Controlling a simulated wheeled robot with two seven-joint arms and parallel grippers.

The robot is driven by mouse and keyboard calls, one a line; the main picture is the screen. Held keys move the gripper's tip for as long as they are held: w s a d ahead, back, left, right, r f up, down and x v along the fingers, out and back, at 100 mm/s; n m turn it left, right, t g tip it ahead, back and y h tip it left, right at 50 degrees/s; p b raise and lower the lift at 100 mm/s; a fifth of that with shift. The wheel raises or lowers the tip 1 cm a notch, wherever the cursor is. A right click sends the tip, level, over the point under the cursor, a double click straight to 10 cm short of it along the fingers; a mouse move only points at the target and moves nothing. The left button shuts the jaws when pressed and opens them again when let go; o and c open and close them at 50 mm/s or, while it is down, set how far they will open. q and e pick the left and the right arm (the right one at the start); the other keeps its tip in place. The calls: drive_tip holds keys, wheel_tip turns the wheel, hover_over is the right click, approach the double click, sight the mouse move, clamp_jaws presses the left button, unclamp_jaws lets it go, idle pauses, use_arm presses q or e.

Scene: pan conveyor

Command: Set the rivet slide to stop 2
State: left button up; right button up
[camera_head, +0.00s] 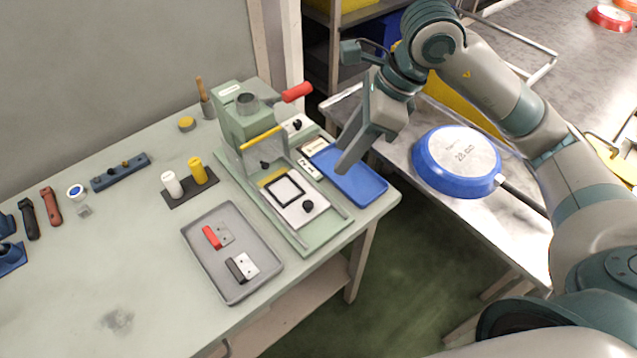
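A green rivet press (243,118) with a red-handled lever (297,92) stands at the back right of the table. A pale sliding plate with a black-framed square (284,190) and a black knob (308,206) lies on its front rails. A smaller pale plate with another black knob (296,124) sits beside the press; I cannot tell which is the rivet slide, nor read its stop marks. My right gripper (356,150) hangs above and right of the press, over the blue tray, apart from both knobs. Its finger gap is unclear. My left gripper is out of view.
A blue tray (375,190) lies right of the press. A grey tray (197,262) with red and black handled parts lies in front. White and yellow cylinders (198,170) stand left. A blue pan (420,160) rests on the right-hand table. The table's front left is clear.

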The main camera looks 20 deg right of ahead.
sight(308, 204)
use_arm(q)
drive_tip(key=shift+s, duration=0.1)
use_arm(e)
drive_tip(key=shift+s+d+r, duration=0.1)
drive_tip(key=shift+s+r, duration=0.05)
